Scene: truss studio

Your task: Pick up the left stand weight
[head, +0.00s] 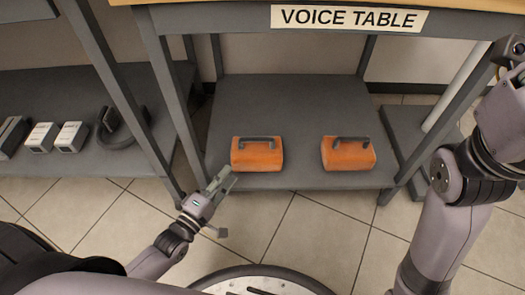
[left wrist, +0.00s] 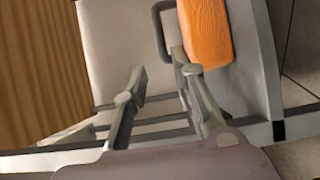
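The left stand weight (head: 257,155) is an orange block with a dark handle on top. It rests on the lower grey shelf under the voice table, left of a matching right stand weight (head: 348,154). My left gripper (head: 225,205) is open and empty, just in front of the left weight's front left corner. In the left wrist view an orange weight (left wrist: 206,30) and its handle lie beyond the spread fingers of the gripper (left wrist: 160,60). One fingertip overlaps the handle's end in that view; I cannot tell if they touch. My right gripper is not in view.
The lower shelf (head: 300,105) has bare room behind and between the weights. Table legs flank it, and the voice table's top (head: 450,5) overhangs it. Another shelf (head: 75,90) at left holds small white and dark items. Tiled floor (head: 310,225) lies in front.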

